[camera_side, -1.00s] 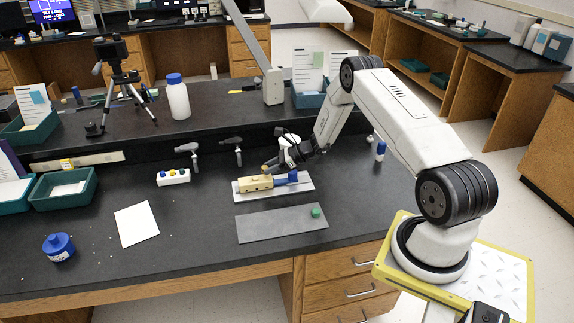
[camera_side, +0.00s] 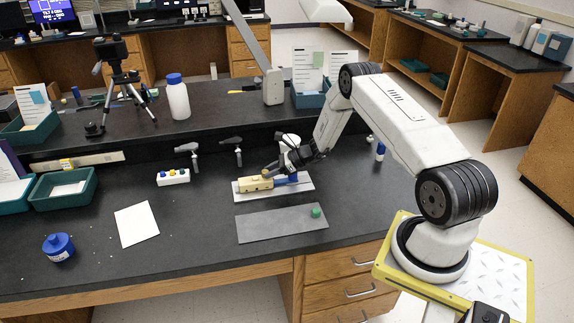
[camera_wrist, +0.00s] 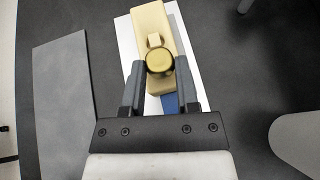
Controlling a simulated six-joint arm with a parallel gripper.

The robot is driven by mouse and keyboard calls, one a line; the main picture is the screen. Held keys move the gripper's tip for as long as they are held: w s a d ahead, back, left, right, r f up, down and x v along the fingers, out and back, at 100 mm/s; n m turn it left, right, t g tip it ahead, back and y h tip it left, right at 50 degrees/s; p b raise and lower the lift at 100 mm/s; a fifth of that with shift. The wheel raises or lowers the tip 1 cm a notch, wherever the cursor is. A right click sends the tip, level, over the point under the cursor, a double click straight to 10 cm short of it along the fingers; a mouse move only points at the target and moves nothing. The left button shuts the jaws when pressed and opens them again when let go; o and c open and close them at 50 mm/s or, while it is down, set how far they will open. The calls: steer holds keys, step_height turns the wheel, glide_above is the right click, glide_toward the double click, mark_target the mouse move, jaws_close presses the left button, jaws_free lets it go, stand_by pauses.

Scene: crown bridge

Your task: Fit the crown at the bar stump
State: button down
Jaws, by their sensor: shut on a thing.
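A gold round crown (camera_wrist: 159,60) sits between the two fingers of my gripper (camera_wrist: 158,68), which is shut on it. A small tan stump (camera_wrist: 155,40) shows just beyond the crown in the wrist view, on top of a long tan bar (camera_wrist: 150,18). In the side view the bar (camera_side: 256,184) lies on a white plate (camera_side: 250,195), with a blue piece (camera_side: 290,180) at its right end. My gripper (camera_side: 268,171) is over the right part of the bar. I cannot tell whether the crown touches the bar.
A white block (camera_side: 173,177) with coloured knobs, a paper sheet (camera_side: 136,223), a blue-lidded jar (camera_side: 59,247) and a teal tray (camera_side: 52,198) are to the left. Two small upright tools stand behind.

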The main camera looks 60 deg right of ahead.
steer(key=shift+f, duration=0.25)
steer(key=shift+c, duration=1.4)
jaws_free()
steer(key=shift+f, duration=0.1)
steer(key=shift+s, duration=0.1)
steer(key=shift+v, duration=3.9)
